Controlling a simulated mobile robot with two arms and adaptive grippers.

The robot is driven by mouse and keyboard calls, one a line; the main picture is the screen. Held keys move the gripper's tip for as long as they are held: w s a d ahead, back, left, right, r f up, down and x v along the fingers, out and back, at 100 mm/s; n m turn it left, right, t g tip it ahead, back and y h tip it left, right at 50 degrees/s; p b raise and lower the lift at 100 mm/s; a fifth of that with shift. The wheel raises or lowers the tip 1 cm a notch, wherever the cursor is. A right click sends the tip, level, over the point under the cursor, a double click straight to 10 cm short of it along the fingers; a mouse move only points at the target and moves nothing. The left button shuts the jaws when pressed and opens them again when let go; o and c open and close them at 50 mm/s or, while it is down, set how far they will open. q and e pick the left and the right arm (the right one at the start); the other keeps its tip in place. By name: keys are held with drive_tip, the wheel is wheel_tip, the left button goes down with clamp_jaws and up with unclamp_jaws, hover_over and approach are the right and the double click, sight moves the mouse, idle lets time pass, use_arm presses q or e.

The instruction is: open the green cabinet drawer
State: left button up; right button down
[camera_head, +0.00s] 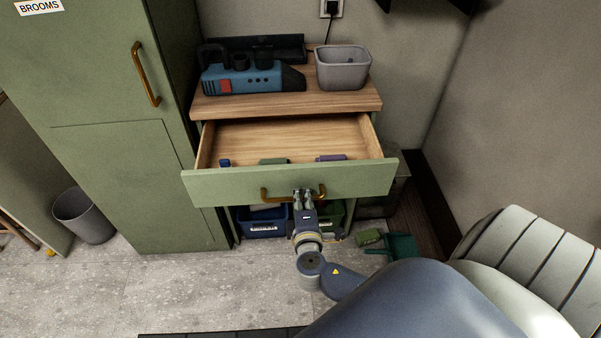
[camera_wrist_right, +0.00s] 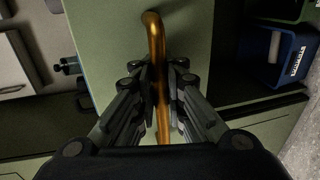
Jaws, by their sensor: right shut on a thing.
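The green cabinet drawer (camera_head: 225,188) is pulled well out from under a wooden top and shows its bare wooden inside. A few small items lie in it, among them a green one (camera_head: 273,161) and a purple one (camera_head: 330,158). The brass bar handle (camera_head: 273,196) is on its front. My right gripper (camera_head: 303,196) is shut on the handle near its middle. In the right wrist view the brass handle (camera_wrist_right: 154,35) runs between the two fingers of the gripper (camera_wrist_right: 160,85). My left gripper is not in view.
A blue tool (camera_head: 252,78) and a grey bin (camera_head: 343,68) stand on the wooden top (camera_head: 330,103). A tall green cabinet (camera_head: 100,90) stands at the left, with a waste bin (camera_head: 85,215) beside it. A blue crate (camera_head: 262,222) and a dustpan (camera_head: 400,247) are low down.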

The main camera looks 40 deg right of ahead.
drive_tip(key=shift+f+v, duration=0.25)
drive_tip(key=shift+v, duration=1.05)
drive_tip(key=shift+f+v, duration=0.2)
drive_tip(key=shift+v, duration=1.1)
drive_tip(key=c, duration=1.7)
unclamp_jaws()
drive_tip(key=shift+s, duration=0.1)
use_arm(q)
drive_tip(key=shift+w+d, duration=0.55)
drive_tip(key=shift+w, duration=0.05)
use_arm(e)
drive_tip(key=shift+o, duration=0.2)
drive_tip(key=v, duration=1.2)
drive_tip(key=shift+f, duration=0.15)
